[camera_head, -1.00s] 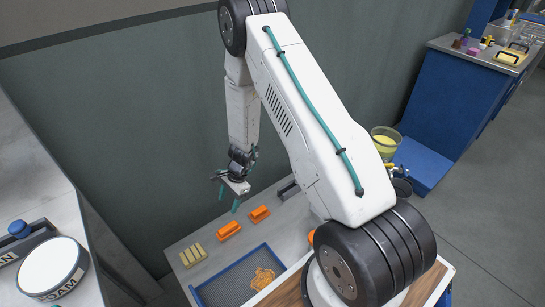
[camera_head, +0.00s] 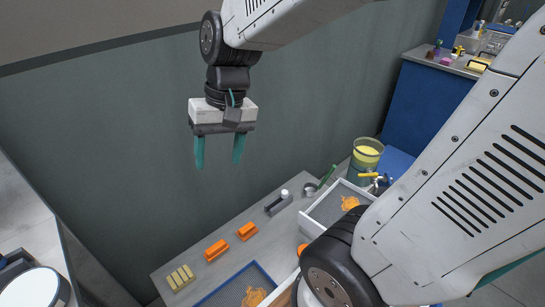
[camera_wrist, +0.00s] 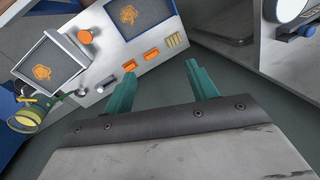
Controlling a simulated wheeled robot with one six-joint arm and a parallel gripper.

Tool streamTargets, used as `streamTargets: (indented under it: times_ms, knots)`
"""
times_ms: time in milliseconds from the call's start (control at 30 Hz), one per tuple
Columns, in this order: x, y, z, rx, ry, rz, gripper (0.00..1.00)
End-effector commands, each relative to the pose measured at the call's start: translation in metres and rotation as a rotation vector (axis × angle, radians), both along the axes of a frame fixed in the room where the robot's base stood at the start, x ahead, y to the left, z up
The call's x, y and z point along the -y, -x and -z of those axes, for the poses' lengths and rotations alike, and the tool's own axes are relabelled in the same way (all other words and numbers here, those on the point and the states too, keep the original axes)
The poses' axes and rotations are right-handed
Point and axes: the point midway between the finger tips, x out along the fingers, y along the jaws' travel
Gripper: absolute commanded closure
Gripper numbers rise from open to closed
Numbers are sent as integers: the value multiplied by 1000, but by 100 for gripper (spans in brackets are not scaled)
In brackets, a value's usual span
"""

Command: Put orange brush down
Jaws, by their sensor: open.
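Two orange brush-like blocks lie on the grey worktop, side by side. The nearer orange block (camera_head: 216,250) is left of the other orange block (camera_head: 247,231). I cannot tell which is the task's orange brush. Both also show in the wrist view, as one orange block (camera_wrist: 130,65) and another orange block (camera_wrist: 152,54). My gripper (camera_head: 218,165) is open and empty, with its two teal fingers pointing down. It is high above the worktop and apart from both blocks. The fingers (camera_wrist: 160,68) are spread wide in the wrist view.
Several yellow-tan bars (camera_head: 180,277) lie left of the blocks. A blue-rimmed mesh tray (camera_head: 222,288) with an orange mark is in front. A white-framed tray (camera_head: 311,221), a dark handled tool (camera_head: 279,203) and a yellow-filled container (camera_head: 366,155) are to the right. A wall stands behind.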

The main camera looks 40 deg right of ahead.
Motion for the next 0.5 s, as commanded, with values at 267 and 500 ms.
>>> streamTargets:
  times_ms: [267,500]
  knots:
    - [23,87,-33,85,178,-179,42]
    - [33,115,-37,104,248,-226,42]
